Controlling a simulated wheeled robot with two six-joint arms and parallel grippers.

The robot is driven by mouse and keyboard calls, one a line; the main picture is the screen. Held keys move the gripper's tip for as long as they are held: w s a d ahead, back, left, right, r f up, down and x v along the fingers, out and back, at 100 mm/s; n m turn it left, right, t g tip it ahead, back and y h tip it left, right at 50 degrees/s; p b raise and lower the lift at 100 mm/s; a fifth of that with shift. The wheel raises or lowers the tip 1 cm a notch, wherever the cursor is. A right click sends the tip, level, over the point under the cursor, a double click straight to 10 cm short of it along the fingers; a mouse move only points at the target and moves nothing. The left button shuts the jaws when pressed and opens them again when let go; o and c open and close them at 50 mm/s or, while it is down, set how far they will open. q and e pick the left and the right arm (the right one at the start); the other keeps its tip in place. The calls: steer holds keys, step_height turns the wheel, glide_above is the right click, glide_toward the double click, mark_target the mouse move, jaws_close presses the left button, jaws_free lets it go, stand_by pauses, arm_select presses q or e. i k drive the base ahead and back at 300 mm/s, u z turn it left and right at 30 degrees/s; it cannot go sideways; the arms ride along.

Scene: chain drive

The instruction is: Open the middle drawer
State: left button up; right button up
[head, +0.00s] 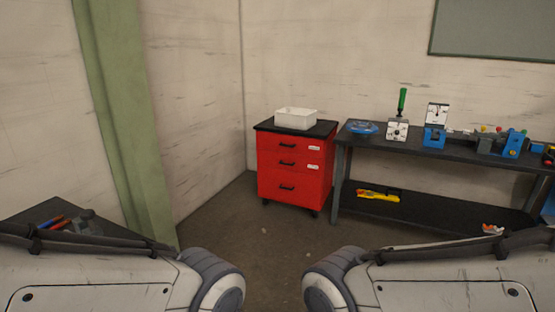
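A red drawer cabinet (292,192) with a black top stands in the room's corner ahead, some way off. It has a top drawer (270,145), a middle drawer (270,162) and a larger bottom drawer (270,184), each with a dark handle. All three drawers look shut. The middle drawer's handle (287,164) is at the centre of its front, with a white label to its right. Only my arm links show at the bottom left and bottom right; neither gripper is in view.
A white bin (296,118) sits on the cabinet. A dark workbench (450,155) with tools and fixtures stands to its right, with a yellow tool (378,195) on the lower shelf. A dark surface (30,215) is at the left. The floor (270,232) before the cabinet looks clear.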

mark_target(312, 165)
steer(key=i, duration=4.5)
steer(key=u, duration=0.3)
